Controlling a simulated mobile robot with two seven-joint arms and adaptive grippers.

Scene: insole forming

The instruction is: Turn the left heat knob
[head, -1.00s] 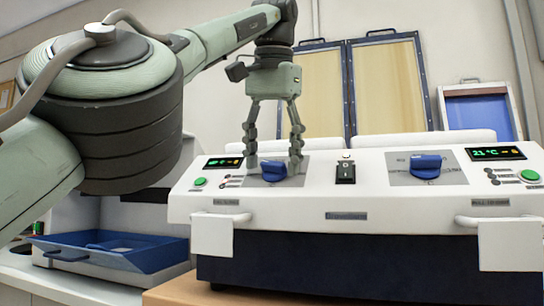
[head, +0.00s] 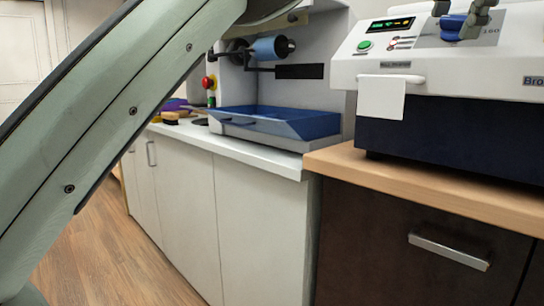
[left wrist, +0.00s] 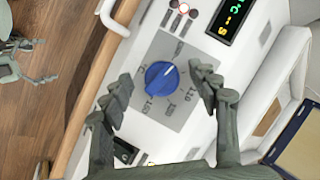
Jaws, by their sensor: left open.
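My left gripper (left wrist: 159,76) is open, with one finger on each side of the knob and visible gaps between. In the head view only the fingertips of my left gripper (head: 456,17) show, at the knob.
The white control panel (head: 438,73) has a lit display (head: 391,24), a green button (head: 365,45) and a handle with a white tag (head: 376,97). A blue tray (head: 300,122) lies on the counter to the left. A wooden worktop edge (head: 400,185) runs below the machine.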

